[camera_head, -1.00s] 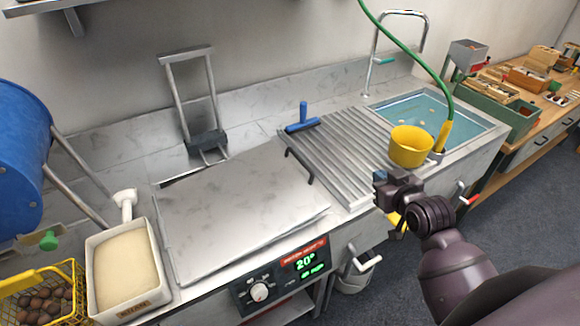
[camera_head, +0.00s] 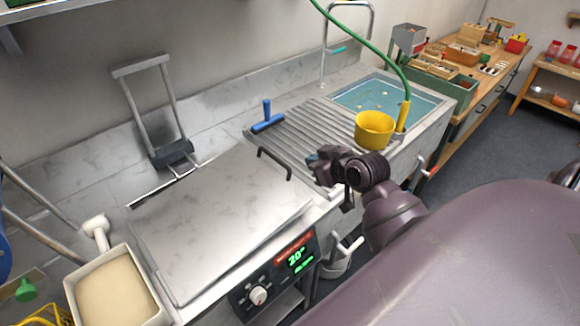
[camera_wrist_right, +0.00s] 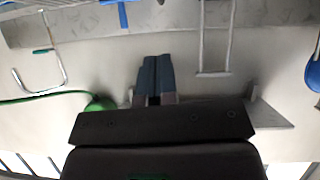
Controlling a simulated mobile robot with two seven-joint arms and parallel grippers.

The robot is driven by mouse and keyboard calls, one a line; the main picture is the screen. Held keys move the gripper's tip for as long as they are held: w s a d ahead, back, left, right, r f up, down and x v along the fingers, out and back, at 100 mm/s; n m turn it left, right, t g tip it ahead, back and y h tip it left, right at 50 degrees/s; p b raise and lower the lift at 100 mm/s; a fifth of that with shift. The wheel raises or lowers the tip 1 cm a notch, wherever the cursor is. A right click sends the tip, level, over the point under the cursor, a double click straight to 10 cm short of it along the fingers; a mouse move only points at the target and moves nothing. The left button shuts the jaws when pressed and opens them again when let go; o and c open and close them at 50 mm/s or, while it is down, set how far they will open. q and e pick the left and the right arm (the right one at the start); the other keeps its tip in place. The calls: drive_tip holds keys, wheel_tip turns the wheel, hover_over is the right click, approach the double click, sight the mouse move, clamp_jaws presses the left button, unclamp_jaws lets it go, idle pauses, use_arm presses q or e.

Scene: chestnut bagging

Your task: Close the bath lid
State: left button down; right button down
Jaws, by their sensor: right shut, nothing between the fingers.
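The bath lid (camera_head: 220,215) is a flat grey metal plate lying level over the bath, with a dark bar handle (camera_head: 276,162) at its right end. The bath under it is hidden. My right gripper (camera_head: 322,165) is just right of the handle, over the edge of the ribbed drainboard, and apart from the handle as far as I can tell. In the right wrist view its two fingers (camera_wrist_right: 154,80) are together and empty. My left gripper is in neither view.
A control panel (camera_head: 276,276) reads 20° below the lid. A yellow pot (camera_head: 374,130) stands by the water-filled sink (camera_head: 390,99). A white tub (camera_head: 117,291) is left of the lid.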

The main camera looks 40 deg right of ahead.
sight(287, 166)
drive_tip(key=x, duration=0.6)
drive_tip(key=f+x, duration=0.1)
drive_tip(key=x, duration=0.2)
drive_tip(key=shift+s+f+p, duration=0.1)
drive_tip(key=shift+s+p, duration=0.05)
drive_tip(key=shift+p, duration=0.15)
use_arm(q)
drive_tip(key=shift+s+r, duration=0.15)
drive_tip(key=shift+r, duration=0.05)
use_arm(e)
drive_tip(key=shift+w+d+f, duration=0.1)
drive_tip(key=shift+w+f, duration=0.05)
drive_tip(key=shift+f, duration=0.35)
drive_tip(key=shift+w+d+f, duration=0.1)
drive_tip(key=shift+w+f, duration=0.05)
drive_tip(key=shift+f, duration=0.35)
